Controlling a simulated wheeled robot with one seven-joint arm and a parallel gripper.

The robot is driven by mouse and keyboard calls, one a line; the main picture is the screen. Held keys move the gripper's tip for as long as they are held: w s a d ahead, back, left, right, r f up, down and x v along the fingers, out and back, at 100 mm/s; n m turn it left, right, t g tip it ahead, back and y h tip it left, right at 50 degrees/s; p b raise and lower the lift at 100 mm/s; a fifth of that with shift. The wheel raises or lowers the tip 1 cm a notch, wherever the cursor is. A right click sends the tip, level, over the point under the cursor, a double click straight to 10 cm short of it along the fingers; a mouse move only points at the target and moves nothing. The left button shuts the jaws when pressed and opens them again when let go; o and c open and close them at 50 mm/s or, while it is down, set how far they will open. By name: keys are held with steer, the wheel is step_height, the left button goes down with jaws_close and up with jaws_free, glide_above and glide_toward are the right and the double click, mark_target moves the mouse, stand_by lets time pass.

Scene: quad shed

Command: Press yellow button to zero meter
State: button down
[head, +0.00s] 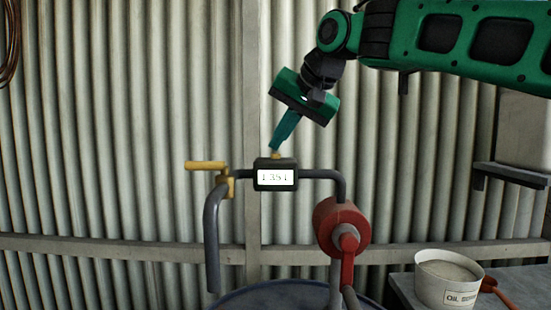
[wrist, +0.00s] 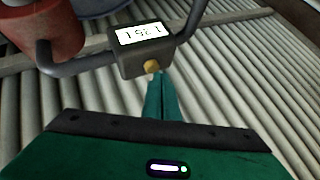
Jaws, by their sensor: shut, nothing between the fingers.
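The meter (head: 257,174) is a small dark box with a lit white display, set in a dark pipe. The display seems to read 1.351, though the digits are small. The yellow button (head: 276,156) sits on top of the meter. My gripper (head: 273,150) is shut and empty, tilted, with its green fingertips right at the button. In the wrist view the meter (wrist: 132,62) is upside down and the yellow button (wrist: 151,66) shows beside my shut fingertips (wrist: 158,74). I cannot tell whether the tips touch or press the button.
A yellow lever valve (head: 206,166) and a downturned spout stand left of the meter. A red pump body (head: 341,226) with a crank is to the right, above a dark drum (head: 285,296). A white oil bucket (head: 448,280) stands at the right. Corrugated wall lies behind.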

steer(key=shift+f, duration=0.4)
stand_by(0.6)
steer(key=shift+r, duration=0.85)
steer(key=shift+w+r, duration=0.1)
steer(key=shift+r, duration=2.5)
